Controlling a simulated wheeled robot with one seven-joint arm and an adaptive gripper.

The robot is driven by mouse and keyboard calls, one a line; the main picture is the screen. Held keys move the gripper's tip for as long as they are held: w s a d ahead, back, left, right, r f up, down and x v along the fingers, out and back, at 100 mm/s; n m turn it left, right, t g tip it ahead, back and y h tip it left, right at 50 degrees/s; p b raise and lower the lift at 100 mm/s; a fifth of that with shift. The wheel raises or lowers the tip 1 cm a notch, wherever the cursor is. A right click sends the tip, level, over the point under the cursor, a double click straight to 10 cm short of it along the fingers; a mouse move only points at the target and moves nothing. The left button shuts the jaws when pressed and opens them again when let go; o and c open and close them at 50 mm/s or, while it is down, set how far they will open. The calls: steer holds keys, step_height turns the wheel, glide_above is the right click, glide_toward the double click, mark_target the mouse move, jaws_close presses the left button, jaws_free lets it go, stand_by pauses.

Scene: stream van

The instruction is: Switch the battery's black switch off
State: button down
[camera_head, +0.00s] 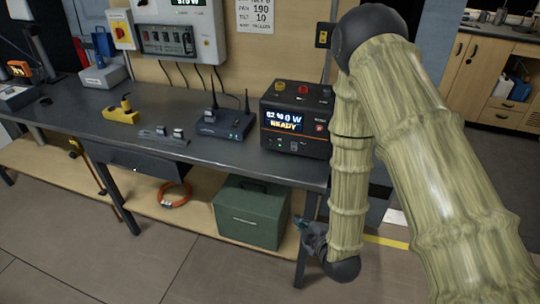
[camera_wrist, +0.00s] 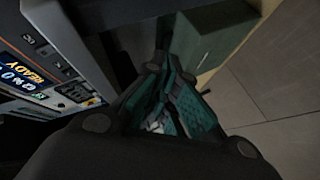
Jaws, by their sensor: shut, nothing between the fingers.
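The battery (camera_head: 296,118) is a black box with orange trim, standing near the right end of the bench. Its lit display reads READY, and the display also shows rotated at the left of the wrist view (camera_wrist: 28,62). Small controls sit on the front panel below the display. A dark switch-like part (camera_wrist: 78,92) shows beside the display in the wrist view; I cannot tell its position. My gripper (camera_head: 300,224) is shut and empty, below and in front of the bench edge, apart from the battery. Its teal fingers show in the wrist view (camera_wrist: 168,82).
A green case (camera_head: 250,212) stands on the lower shelf, left of my gripper. A router with antennas (camera_head: 224,122) stands left of the battery, with a yellow tool (camera_head: 121,115) farther left. The bench edge (camera_head: 220,167) lies above my gripper. Floor in front is clear.

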mark_target(271, 142)
steer(key=w+a+r+n+t+y, duration=0.1)
steer(key=w+a+r+n, duration=0.1)
steer(key=r, duration=0.2)
steer(key=w+a+r+n+t+y+b, duration=0.1)
steer(key=w+a+r+n+t+y, duration=0.1)
steer(key=r+n, duration=0.1)
steer(key=w+a+r+n+t+y+b, duration=0.1)
steer(key=a+r+n, duration=0.1)
steer(key=r, duration=0.3)
steer(key=shift+w+a+r+n+t, duration=0.3)
steer(key=shift+w+r+n, duration=0.1)
steer(key=shift+n, duration=0.3)
steer(key=shift+w, duration=0.1)
steer(key=p+x, duration=0.1)
steer(key=x, duration=0.8)
steer(key=shift+w+a+r+p, duration=0.1)
steer(key=shift+a+p, duration=0.1)
steer(key=shift+p, duration=0.1)
steer(key=w, duration=0.3)
steer(key=shift+d+r+p, duration=0.2)
steer(key=shift+d+p, duration=0.1)
steer(key=shift+w+d, duration=0.15)
steer(key=shift+w, duration=0.45)
